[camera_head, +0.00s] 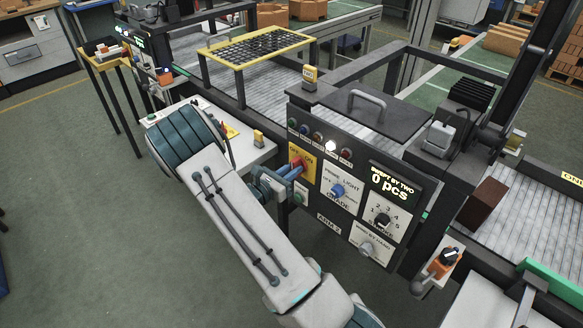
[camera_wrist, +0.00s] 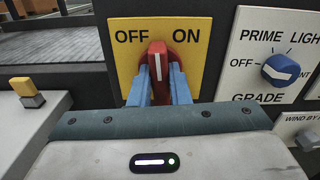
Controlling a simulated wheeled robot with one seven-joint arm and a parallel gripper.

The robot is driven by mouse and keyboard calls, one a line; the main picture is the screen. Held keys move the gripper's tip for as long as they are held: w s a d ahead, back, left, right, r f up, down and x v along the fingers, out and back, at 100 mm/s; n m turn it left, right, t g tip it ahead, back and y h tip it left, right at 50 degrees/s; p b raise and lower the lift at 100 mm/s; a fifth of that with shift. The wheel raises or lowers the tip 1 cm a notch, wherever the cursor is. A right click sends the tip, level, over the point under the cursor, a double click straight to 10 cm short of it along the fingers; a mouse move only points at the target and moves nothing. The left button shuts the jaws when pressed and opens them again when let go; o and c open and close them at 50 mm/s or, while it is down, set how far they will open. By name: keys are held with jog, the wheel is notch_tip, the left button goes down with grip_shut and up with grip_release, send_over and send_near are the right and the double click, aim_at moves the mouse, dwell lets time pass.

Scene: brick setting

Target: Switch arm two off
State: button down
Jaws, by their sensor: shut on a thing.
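The red rotary switch (camera_wrist: 157,57) sits on a yellow plate (camera_wrist: 202,73) marked OFF on the left and ON on the right. Its white line stands nearly upright, between the two words. My gripper (camera_wrist: 158,92) has its blue fingers on either side of the red handle and is shut on it. In the head view my gripper (camera_head: 288,180) reaches the left side of the black control panel (camera_head: 313,207), which bears an ARM 2 label (camera_head: 328,224). The red switch (camera_head: 298,164) is partly hidden there by my fingers.
Right of the switch is a blue prime light knob (camera_wrist: 281,71), close to my gripper. Below it is a grey knob (camera_head: 367,248). Several round buttons (camera_head: 318,139) line the panel's top. A white ledge (camera_wrist: 22,122) with a yellow-topped block (camera_wrist: 27,92) is at left.

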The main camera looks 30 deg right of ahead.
jog(key=n+p, duration=0.2)
jog(key=n, duration=0.2)
jog(key=shift+w+r, duration=0.1)
jog(key=shift+r, duration=0.05)
jog(key=shift+a+n+p, duration=0.1)
jog(key=shift+n+p, duration=0.8)
jog(key=shift+n, duration=1)
jog(key=c, duration=1.4)
grip_release()
jog(key=shift+o, duration=0.2)
jog(key=shift+f, duration=0.2)
jog(key=b+v, duration=0.3)
jog(key=v, duration=1)
jog(key=shift+a, duration=0.4)
